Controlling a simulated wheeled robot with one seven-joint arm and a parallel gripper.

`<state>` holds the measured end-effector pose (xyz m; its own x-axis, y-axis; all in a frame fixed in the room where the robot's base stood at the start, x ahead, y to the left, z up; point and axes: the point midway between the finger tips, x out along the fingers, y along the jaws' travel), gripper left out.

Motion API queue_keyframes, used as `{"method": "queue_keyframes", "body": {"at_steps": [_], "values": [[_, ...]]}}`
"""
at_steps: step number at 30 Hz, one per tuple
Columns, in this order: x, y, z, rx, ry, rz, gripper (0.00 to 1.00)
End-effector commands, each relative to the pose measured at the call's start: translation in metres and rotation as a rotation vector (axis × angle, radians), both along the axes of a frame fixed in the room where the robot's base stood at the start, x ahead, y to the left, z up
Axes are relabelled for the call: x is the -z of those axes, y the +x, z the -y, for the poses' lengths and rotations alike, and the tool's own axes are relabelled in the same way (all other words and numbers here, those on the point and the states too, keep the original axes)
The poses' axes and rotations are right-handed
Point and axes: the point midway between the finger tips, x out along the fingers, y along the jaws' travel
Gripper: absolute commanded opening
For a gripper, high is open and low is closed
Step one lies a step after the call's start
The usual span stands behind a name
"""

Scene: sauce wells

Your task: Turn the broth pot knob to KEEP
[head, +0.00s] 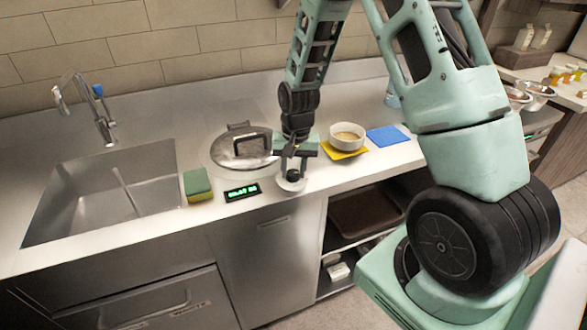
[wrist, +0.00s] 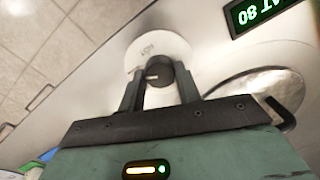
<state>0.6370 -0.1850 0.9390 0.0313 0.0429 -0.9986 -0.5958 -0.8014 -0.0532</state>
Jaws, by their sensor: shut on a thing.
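The broth pot knob is a small dark knob (wrist: 158,70) on a round white dial (wrist: 165,46) in the counter's front part; the dial also shows in the head view (head: 291,185). My gripper (head: 292,172) points down over the dial, its two fingers shut on the knob from both sides. A black display with green characters (head: 242,192) lies left of the dial; in the wrist view the display (wrist: 262,12) partly reads "AT 80". The lidded broth pot (head: 240,152) is set in the counter behind the display.
A green and yellow sponge (head: 198,186) lies between the display and the sink (head: 105,200). A white bowl (head: 347,137) stands on a yellow cloth (head: 345,154) right of my gripper, with a blue cloth (head: 388,135) beyond. An open shelf (head: 335,238) is below the counter.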

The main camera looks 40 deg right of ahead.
Motion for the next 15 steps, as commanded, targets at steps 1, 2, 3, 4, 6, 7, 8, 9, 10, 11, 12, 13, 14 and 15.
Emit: {"method": "queue_keyframes", "body": {"at_steps": [1,2,3,4,6,7,8,9,10,11,12,13,14,15], "values": [[-0.001,0.0009,0.0004,-0.045,-0.001,0.003,0.11],[-0.001,0.001,0.0005,-0.073,0.0,0.002,0.11],[-0.0011,0.001,0.0005,-0.11,0.0,0.002,0.11],[-0.0011,0.001,0.0005,-0.138,0.0,0.002,0.11],[-0.0012,0.0011,0.0005,-0.206,0.0,0.001,0.11],[-0.0012,0.0012,0.0005,-0.233,0.0,0.002,0.11],[-0.0012,0.0012,0.0006,-0.261,0.0,0.001,0.11],[-0.0013,0.0014,0.0006,-0.3,0.0,0.001,0.11],[-0.0014,0.0015,0.0006,-0.329,0.0,0.002,0.11],[-0.0015,0.0017,0.0005,-0.357,0.0,0.002,0.11],[-0.0016,0.0018,0.0004,-0.395,0.0,0.002,0.11],[-0.0017,0.0019,0.0005,-0.424,-0.001,0.003,0.11],[-0.0018,0.002,0.0007,-0.452,-0.001,0.003,0.11],[-0.0019,0.002,0.0008,-0.491,-0.001,0.003,0.11]]}}
